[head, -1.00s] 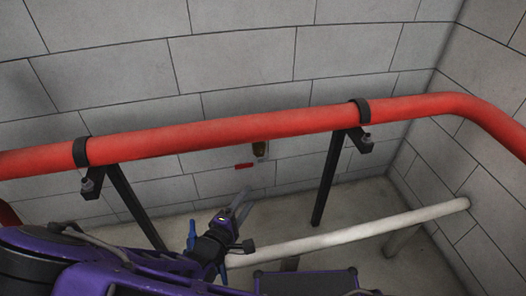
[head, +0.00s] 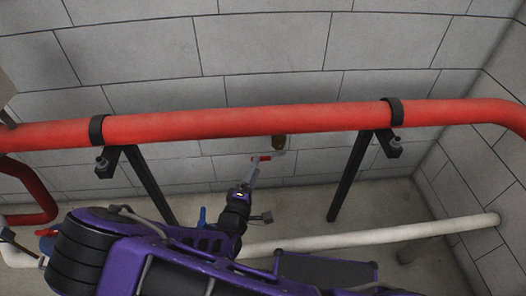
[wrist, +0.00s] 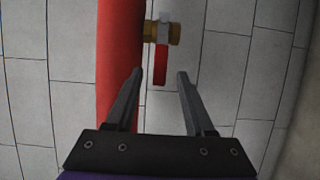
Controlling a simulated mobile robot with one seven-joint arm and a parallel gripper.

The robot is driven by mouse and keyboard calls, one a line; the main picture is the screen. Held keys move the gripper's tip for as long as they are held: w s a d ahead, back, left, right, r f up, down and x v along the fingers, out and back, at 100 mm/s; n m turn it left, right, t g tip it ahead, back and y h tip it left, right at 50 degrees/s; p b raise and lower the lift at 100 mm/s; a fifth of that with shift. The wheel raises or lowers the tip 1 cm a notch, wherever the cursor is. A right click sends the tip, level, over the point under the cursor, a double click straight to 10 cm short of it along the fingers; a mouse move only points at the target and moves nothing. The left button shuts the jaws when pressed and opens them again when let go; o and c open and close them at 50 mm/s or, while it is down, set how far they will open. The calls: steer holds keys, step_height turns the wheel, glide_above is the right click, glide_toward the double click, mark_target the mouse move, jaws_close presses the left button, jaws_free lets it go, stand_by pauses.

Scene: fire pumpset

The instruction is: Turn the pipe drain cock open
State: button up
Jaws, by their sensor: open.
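The pipe drain cock (wrist: 162,32) is a small brass valve on the side of the red pipe (wrist: 120,60) in the wrist view. Its red lever (wrist: 161,66) lies between the lines of my two fingers, near their tips. My gripper (wrist: 158,74) is open, with one finger on each side of the lever; I cannot tell whether either touches it. In the head view the brass cock (head: 279,142) hangs under the red pipe (head: 240,122), with the red lever (head: 262,158) pointing left. My gripper (head: 254,170) reaches the lever from below and partly overlaps it.
Two black pipe supports (head: 150,185) (head: 350,175) stand either side of my gripper. A white pipe (head: 370,234) runs low across the floor at the right. The grey block wall (head: 270,45) is close behind the red pipe.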

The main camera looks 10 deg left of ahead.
mark_target(268, 157)
steer(key=w+d, duration=0.1)
steer(key=w, duration=0.7)
steer(key=shift+c, duration=0.3)
jaws_close()
stand_by(1.0)
